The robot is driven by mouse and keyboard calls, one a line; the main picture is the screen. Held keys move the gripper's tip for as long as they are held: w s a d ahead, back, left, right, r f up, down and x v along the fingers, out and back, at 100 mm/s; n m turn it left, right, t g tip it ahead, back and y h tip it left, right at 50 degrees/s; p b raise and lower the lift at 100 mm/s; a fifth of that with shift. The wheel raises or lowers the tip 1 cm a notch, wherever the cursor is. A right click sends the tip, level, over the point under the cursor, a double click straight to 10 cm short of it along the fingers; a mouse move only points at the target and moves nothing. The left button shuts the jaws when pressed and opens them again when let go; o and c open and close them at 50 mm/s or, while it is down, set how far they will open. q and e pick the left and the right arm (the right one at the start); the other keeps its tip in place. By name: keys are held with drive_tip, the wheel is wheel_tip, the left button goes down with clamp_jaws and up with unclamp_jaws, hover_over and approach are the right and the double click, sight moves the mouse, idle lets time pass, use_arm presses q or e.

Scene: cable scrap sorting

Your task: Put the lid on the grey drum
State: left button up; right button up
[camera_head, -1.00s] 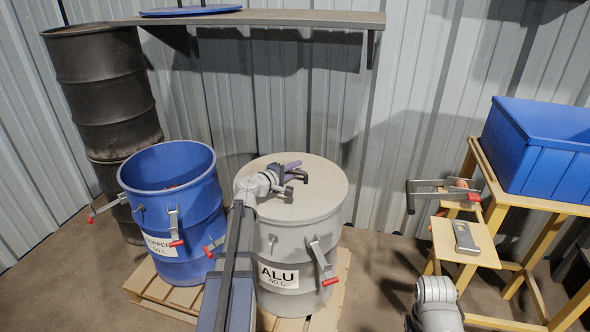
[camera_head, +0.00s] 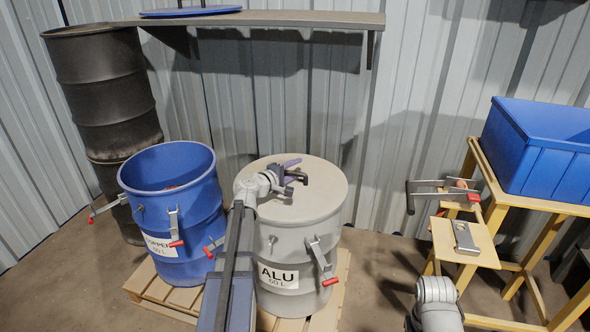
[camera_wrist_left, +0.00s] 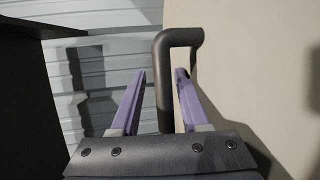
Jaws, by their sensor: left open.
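The grey drum (camera_head: 267,243), labelled ALU, stands upright on a pallet. Its pale grey lid (camera_head: 325,185) lies flat over the top, with no visible gap at the rim. My left gripper (camera_head: 297,170) is over the lid at its dark handle. In the left wrist view my left gripper (camera_wrist_left: 160,95) is open, its purple fingers apart on either side of the dark bent handle (camera_wrist_left: 164,90); the lid (camera_wrist_left: 255,60) fills the right side. My right gripper is out of view. The drum's front clamp (camera_head: 321,260) with a red tip hangs outward.
A blue COPPER drum (camera_head: 203,225), open on top, stands close on the left. A blue lid (camera_head: 190,11) lies on the wall shelf (camera_head: 270,18). A dark drum stack (camera_head: 105,100) is behind. A blue bin (camera_head: 545,150) sits on a wooden stand at right.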

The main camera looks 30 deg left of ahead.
sight(288, 172)
use_arm(q)
drive_tip(key=p+v, duration=0.1)
drive_tip(key=v, duration=0.6)
drive_tip(key=shift+s+a+r, duration=0.1)
drive_tip(key=shift+s, duration=0.3)
